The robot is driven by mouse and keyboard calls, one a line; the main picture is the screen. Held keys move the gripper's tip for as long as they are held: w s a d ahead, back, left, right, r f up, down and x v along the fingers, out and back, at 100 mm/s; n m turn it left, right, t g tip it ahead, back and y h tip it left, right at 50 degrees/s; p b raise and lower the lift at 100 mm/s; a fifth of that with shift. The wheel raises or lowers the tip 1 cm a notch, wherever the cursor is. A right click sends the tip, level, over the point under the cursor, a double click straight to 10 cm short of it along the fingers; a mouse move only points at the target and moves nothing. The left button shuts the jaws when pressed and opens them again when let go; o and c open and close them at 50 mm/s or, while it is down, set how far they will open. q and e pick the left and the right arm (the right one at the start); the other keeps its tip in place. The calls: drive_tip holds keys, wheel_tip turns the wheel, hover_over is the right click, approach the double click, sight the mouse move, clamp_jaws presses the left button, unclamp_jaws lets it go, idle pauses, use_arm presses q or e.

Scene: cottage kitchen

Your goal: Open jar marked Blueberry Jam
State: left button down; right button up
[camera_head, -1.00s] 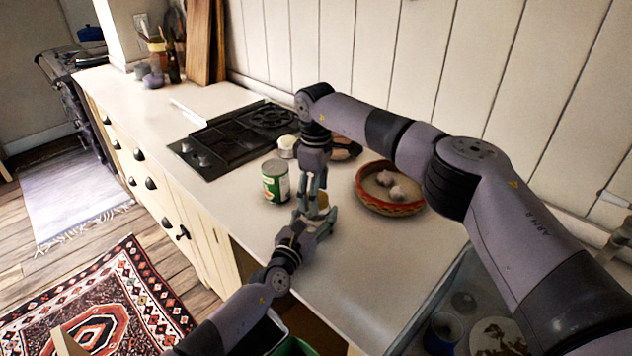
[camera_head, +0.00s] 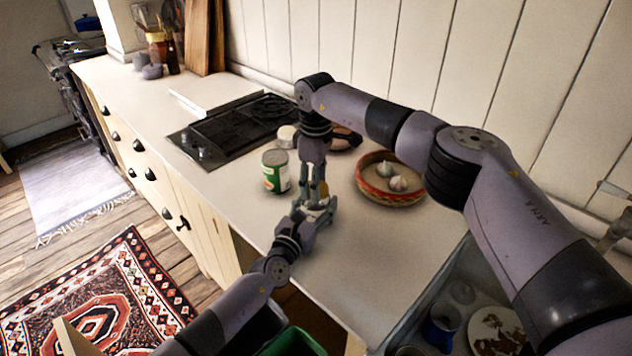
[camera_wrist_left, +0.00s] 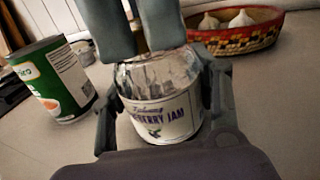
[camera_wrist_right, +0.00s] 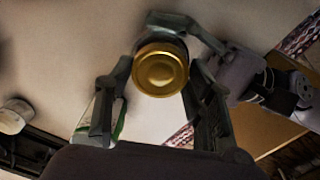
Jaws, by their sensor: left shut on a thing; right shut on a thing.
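The jar (camera_wrist_left: 168,112) stands upright on the counter, its label partly reading "BERRY JAM" in the left wrist view. My left gripper (camera_wrist_left: 162,100) is shut around the jar's body, one finger on each side. My right gripper (camera_wrist_right: 160,70) comes down from above and is shut on the gold lid (camera_wrist_right: 161,72), seen from above in the right wrist view. In the left wrist view its fingers hide the lid, so I cannot tell how the lid sits on the jar. In the head view both hands meet at the jar and mostly cover it.
A green-labelled can (camera_head: 276,172) stands left of the jar. A patterned bowl (camera_head: 378,196) with garlic stands to the right. A black hob (camera_head: 222,138) lies behind the can. A sink with dishes is at the lower right. Counter between jar and sink is clear.

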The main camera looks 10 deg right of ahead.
drive_tip(key=n, duration=0.3)
drive_tip(key=shift+c, duration=0.2)
drive_tip(key=n, duration=3.2)
drive_tip(key=shift+r, duration=0.1)
drive_tip(key=n, duration=1.9)
